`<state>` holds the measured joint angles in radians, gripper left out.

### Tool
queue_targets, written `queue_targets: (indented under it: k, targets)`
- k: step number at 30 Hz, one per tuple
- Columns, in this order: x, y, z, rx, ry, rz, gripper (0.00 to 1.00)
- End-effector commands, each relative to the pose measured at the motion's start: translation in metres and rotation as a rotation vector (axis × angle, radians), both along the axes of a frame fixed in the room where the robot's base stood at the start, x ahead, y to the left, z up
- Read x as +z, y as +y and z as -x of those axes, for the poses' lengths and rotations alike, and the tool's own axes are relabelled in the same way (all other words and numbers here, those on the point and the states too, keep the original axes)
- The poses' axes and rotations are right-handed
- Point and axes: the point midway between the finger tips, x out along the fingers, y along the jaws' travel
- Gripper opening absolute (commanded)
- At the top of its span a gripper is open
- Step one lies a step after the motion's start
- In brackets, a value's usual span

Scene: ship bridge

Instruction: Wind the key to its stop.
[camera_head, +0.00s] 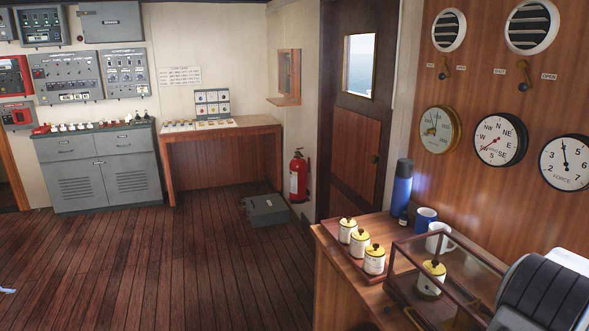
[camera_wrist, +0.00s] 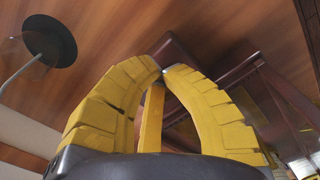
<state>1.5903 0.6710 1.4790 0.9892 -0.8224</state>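I cannot make out a key for certain in either view. In the wrist view my gripper (camera_wrist: 162,71) has its two curved yellow fingers bent together, tips meeting or nearly so. A small pale glint shows at the tips, too small to tell what it is. A narrow yellow bar (camera_wrist: 152,118) stands between the fingers; I cannot tell whether it is part of the gripper. In the head view a dark-framed case (camera_head: 462,252) stands on the wooden counter, with a yellow-topped white canister (camera_head: 431,279) within its outline. My gripper is not clearly seen there.
Several yellow-lidded canisters (camera_head: 359,243) stand on a tray left of the case. A blue flask (camera_head: 401,188), a blue mug (camera_head: 426,218) and a white mug (camera_head: 439,237) stand behind. Round dials (camera_head: 500,139) hang on the wall. The floor (camera_head: 190,265) at left is mostly clear.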

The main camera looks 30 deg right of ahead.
Motion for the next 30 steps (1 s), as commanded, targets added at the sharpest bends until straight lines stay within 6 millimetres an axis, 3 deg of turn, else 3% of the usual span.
queue_targets:
  k: [20, 30]
  targets:
    - [0.0, 0.009, 0.001, 0.002, 0.0, -0.003, 0.0]
    - [0.02, 0.009, 0.001, 0.001, 0.0, -0.001, 0.0]
